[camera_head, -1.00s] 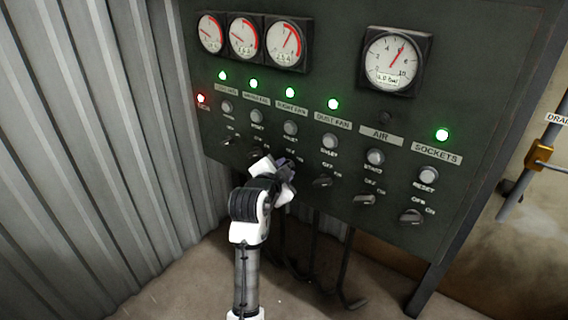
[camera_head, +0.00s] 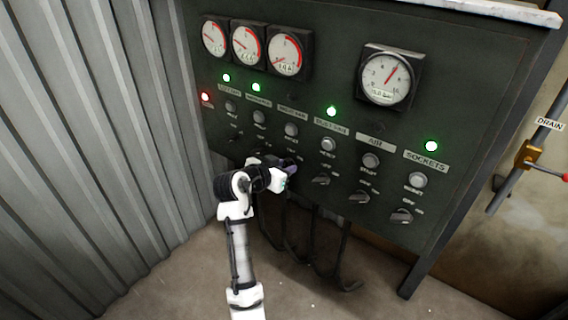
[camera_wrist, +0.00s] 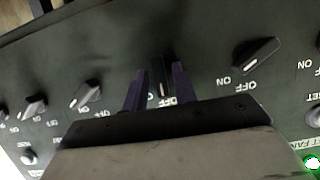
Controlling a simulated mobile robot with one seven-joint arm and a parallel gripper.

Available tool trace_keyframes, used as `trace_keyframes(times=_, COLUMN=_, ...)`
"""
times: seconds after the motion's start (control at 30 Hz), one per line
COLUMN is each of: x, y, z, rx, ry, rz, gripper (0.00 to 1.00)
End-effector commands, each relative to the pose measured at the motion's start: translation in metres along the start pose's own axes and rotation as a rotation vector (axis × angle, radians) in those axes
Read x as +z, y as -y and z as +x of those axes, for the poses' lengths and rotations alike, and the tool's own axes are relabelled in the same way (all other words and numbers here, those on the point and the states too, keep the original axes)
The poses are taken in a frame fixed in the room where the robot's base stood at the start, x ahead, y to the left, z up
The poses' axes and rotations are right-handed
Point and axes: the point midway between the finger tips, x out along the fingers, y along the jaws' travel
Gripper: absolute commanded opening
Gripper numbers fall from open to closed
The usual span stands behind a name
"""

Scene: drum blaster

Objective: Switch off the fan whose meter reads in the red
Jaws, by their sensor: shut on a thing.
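Three small meters with red arcs sit at the panel's upper left: left (camera_head: 213,38), middle (camera_head: 248,42) and right (camera_head: 287,53). The right meter's needle points to the low left. In the head view my gripper (camera_head: 291,170) is at the knob row below the third label, RIGHT FAN (camera_head: 293,111), and hides that knob. In the wrist view my gripper (camera_wrist: 160,88) has its purple fingers on both sides of the dark knob (camera_wrist: 162,70), shut on it. An OFF mark shows beside it. No lamp is lit above the RIGHT FAN label.
Green lamps glow over the first two labels, DUST FAN (camera_head: 331,111) and SOCKETS (camera_head: 432,146); a red lamp (camera_head: 205,97) is at left. A DUST FAN knob (camera_head: 321,180) is close on the right.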

Motion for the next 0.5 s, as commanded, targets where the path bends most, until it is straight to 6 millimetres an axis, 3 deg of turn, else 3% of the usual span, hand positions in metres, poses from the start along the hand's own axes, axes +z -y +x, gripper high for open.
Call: trace_keyframes(times=0.5, x=0.001, y=-0.0001, z=0.0005, rx=0.017, ry=0.002, rz=-0.04, gripper=0.04)
